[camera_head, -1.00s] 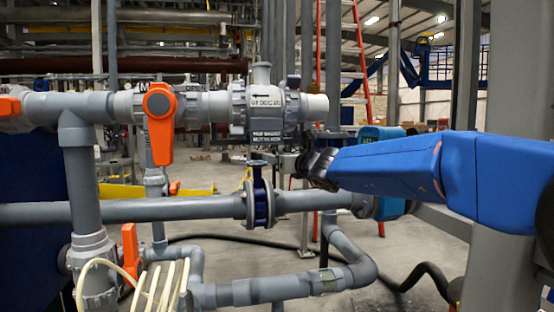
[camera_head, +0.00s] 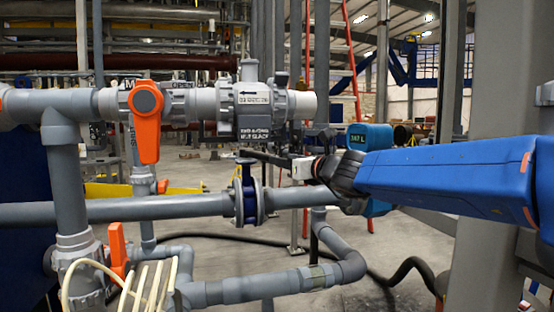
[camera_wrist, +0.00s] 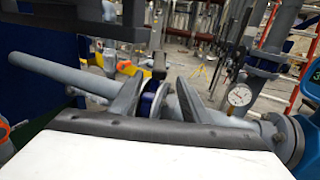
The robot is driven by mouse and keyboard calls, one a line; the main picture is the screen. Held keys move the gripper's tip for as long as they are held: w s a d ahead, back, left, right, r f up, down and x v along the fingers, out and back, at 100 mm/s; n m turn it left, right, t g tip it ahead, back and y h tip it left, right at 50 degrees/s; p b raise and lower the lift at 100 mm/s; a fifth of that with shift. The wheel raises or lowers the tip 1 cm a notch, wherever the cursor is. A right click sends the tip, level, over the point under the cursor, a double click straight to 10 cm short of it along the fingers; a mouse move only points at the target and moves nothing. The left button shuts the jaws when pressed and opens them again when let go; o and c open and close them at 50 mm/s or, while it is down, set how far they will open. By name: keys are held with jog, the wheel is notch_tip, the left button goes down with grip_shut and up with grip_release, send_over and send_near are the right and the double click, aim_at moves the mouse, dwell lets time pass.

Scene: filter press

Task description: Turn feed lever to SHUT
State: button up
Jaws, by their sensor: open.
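A large orange lever (camera_head: 146,120) hangs straight down on the upper grey pipe in the head view, with an OPEN mark to the right of its hub. A smaller orange lever (camera_head: 117,250) stands upright at the lower left. No label I can read shows which one is the feed lever. My gripper (camera_head: 262,165) is well to the right of the large lever, near the blue flanged valve (camera_head: 248,195) on the middle pipe. In the wrist view my gripper (camera_wrist: 160,85) is open, with the blue valve (camera_wrist: 152,101) beyond and between its fingers.
A grey check valve (camera_head: 252,105) sits on the upper pipe between the large lever and my arm. Pale hoses (camera_head: 150,285) stand at the lower left. A pressure gauge (camera_wrist: 239,95) shows in the wrist view. Open floor lies behind the pipes.

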jog(key=v, duration=0.6)
jog(key=shift+c, duration=0.7)
jog(key=shift+w, duration=0.1)
jog(key=c, duration=0.5)
jog(key=shift+w+d+n, duration=0.1)
jog(key=shift+w+n, duration=0.15)
jog(key=shift+n, duration=0.25)
grip_shut()
jog(key=w+d+n+g+y, duration=0.1)
jog(key=w+d+n+y, duration=0.2)
jog(key=n, duration=0.7)
jog(key=w+d+n+g+y, duration=0.1)
jog(key=w+d+n+g, duration=0.3)
jog(key=n, duration=0.6)
jog(key=w+a+t, duration=0.2)
jog(key=w+a, duration=0.4)
jog(key=a, duration=0.5)
jog(key=shift+a+f, duration=0.25)
jog(key=shift+f, duration=0.05)
